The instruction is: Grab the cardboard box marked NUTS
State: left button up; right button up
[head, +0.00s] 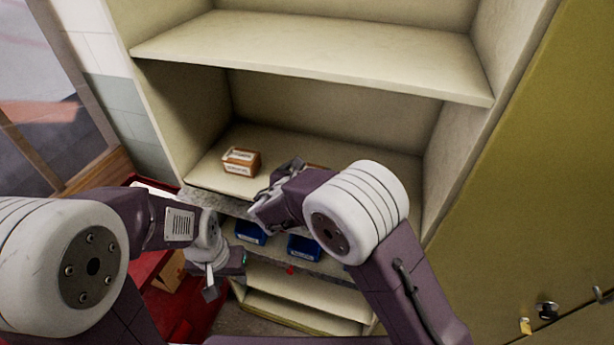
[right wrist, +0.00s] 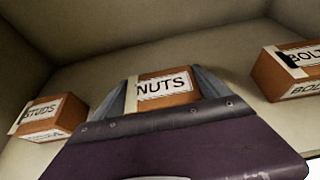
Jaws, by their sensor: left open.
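In the right wrist view the orange-brown cardboard box marked NUTS (right wrist: 165,86) is between the two fingers of my right gripper (right wrist: 165,95), its white label facing me. A finger lies along each side of it; I cannot tell whether they press on it. In the head view my right gripper (head: 270,195) reaches over the front of the middle shelf, and the arm hides most of what is behind it. My left gripper (head: 212,285) is open and empty, low in front of the shelving.
A box marked STUDS (right wrist: 48,118) is on the left and one marked BOLTS (right wrist: 288,72) on the right in the wrist view. A cardboard box (head: 240,161) sits left on the middle shelf (head: 212,172). Blue bins (head: 304,247) are below. The upper shelf (head: 310,50) overhangs.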

aim_at(306, 170)
jog(key=shift+r, duration=0.1)
jog(key=c, duration=1.1)
jog(key=shift+r, duration=0.55)
jog(key=shift+c, duration=0.2)
notch_tip(306, 170, up, 3)
jog(key=shift+a+f+b, duration=0.1)
jog(key=shift+b, duration=0.35)
jog(key=s+d+r+b, duration=0.2)
jog(key=s+d+r, duration=0.3)
jog(key=s, duration=0.5)
notch_tip(306, 170, up, 2)
jog(key=shift+s+d, duration=0.15)
jog(key=shift+s, duration=0.15)
